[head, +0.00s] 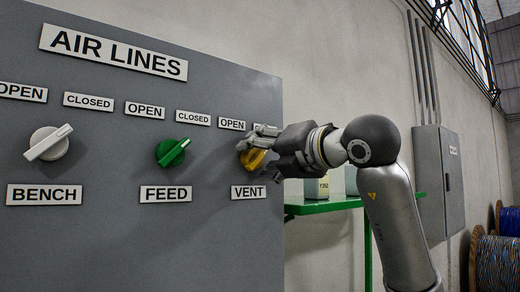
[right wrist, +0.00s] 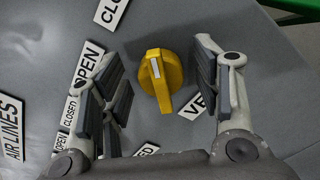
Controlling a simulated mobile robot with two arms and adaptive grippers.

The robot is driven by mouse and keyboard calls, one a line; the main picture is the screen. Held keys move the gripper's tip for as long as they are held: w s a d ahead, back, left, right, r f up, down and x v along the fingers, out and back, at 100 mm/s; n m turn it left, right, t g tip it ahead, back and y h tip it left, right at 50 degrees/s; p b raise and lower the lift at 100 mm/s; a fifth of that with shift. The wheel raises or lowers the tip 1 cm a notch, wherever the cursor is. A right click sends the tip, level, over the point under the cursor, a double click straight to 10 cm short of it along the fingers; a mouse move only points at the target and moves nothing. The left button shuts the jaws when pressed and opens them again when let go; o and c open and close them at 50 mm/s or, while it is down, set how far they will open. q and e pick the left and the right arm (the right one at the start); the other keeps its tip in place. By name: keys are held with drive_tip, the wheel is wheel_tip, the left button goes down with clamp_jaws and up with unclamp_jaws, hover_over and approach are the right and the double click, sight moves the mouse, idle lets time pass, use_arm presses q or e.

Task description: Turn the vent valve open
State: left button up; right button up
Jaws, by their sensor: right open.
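The vent valve is a yellow knob (head: 255,160) above the VENT label (head: 248,192) on the grey panel, partly hidden by my right gripper (head: 263,145). In the right wrist view the whole knob (right wrist: 168,85) shows, with a white mark on its ridge. The mark lies toward the picture's top, the side of the CLOSED label (right wrist: 112,12); the OPEN label (right wrist: 88,65) is at the left. My right gripper is open, its fingers on either side of the knob with visible gaps. My left gripper is not in view.
A white BENCH knob (head: 48,143) and a green FEED knob (head: 172,152) sit to the left on the panel (head: 100,240). A green shelf (head: 325,205) with containers stands right of the panel. A grey wall box (head: 437,180) and cable reels (head: 497,262) are farther right.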

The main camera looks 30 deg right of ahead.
drive_tip(key=shift+w, duration=0.3)
drive_tip(key=c, duration=1)
